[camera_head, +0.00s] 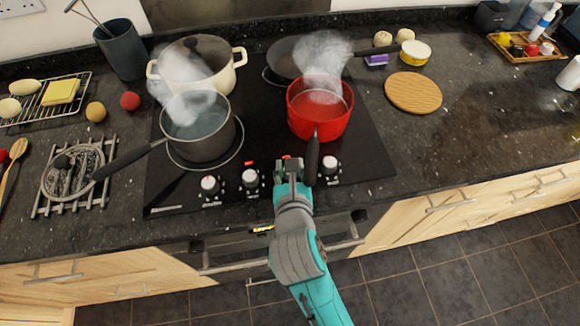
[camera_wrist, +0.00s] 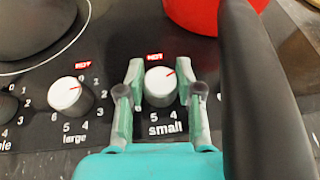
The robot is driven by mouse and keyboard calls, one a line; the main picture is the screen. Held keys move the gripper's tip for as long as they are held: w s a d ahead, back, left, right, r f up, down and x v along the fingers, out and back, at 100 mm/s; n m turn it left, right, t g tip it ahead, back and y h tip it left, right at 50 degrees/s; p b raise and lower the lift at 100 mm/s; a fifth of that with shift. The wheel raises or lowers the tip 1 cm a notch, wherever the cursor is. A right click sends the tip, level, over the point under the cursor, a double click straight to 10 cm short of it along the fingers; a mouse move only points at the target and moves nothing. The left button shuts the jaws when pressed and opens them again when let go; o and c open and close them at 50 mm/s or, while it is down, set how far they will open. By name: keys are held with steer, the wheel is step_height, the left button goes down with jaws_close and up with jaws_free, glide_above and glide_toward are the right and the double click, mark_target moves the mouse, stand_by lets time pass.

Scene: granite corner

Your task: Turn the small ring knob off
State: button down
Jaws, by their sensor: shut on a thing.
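The small ring knob (camera_wrist: 159,84) is a white round knob above the word "small" in the wrist view. Its red mark points to the upper right, and a red "HOT" label shows above it. My gripper (camera_head: 289,166) is shut on this knob, with one finger against each side. In the head view my gripper hides the knob. A red saucepan (camera_head: 308,122) with steam over it stands on the hob behind. Its black handle (camera_wrist: 262,95) reaches forward just right of my gripper.
The large ring knob (camera_wrist: 65,94) is to the left, also under a "HOT" label. Another knob (camera_head: 330,165) is right of the handle. A grey saucepan (camera_head: 205,143) and a cream pot (camera_head: 222,78) stand on the hob (camera_head: 262,140).

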steer(key=shift+n+y, duration=0.5)
steer(key=shift+y, duration=0.1)
steer(key=c, duration=0.7)
jaws_free()
steer(key=shift+c, duration=0.2)
steer(key=shift+m+h, duration=0.3)
